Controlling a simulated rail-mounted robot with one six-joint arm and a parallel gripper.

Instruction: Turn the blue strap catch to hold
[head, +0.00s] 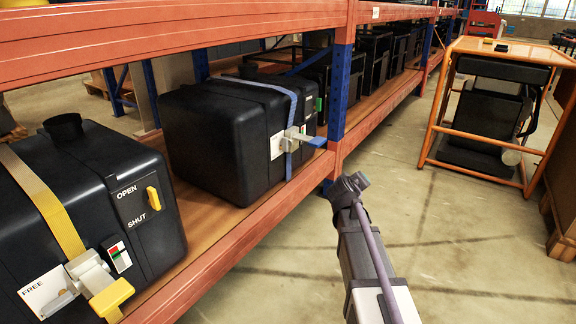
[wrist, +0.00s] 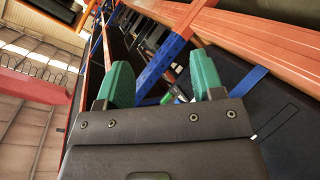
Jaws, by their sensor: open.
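The blue strap catch (head: 298,138) is on the front of the farther black case (head: 215,140). Its grey buckle sits on the blue strap (head: 292,92), and its blue tab (head: 318,141) points out to the right. In the wrist view a blue strap (wrist: 250,80) crosses a dark surface on the right; the catch cannot be made out there. My gripper (wrist: 163,82) is open, its two green fingers apart with nothing visibly held. In the head view my arm stands right of the catch, apart from it; the fingers cannot be made out there.
A nearer black case (head: 120,175) has a yellow strap, a yellow catch (head: 110,298) and an OPEN/SHUT lever (head: 153,198). A blue rack upright (head: 338,92) stands just right of the farther case. An orange-framed cart (head: 490,120) stands at right. The aisle floor (head: 450,240) is mostly clear.

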